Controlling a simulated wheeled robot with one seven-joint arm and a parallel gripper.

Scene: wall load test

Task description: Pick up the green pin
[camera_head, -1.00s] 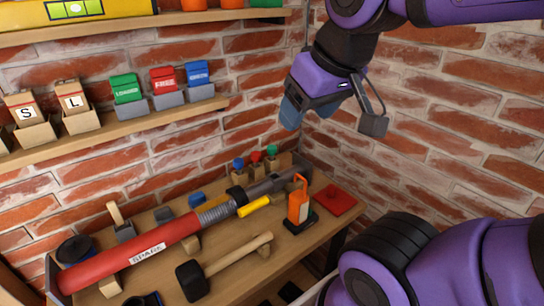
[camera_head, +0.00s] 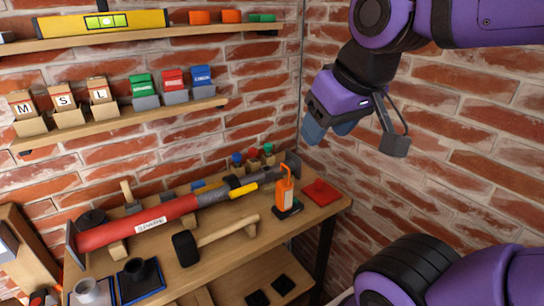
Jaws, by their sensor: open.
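The green pin (camera_head: 268,149) stands at the back of the workbench, near the wall corner. It has a round green head and sits in a small wooden block, to the right of a red pin (camera_head: 253,153) and a blue pin (camera_head: 236,159) in similar blocks. My gripper (camera_head: 356,136) is open and empty. In the picture it is above and to the right of the pins, in front of the brick wall and apart from them.
A red tube (camera_head: 140,224) marked SPARE lies along the workbench (camera_head: 225,258), with a mallet (camera_head: 186,248) before it. An orange lantern-like thing (camera_head: 284,192) and a red pad (camera_head: 321,192) are at the right. A shelf (camera_head: 125,121) with labelled boxes hangs above.

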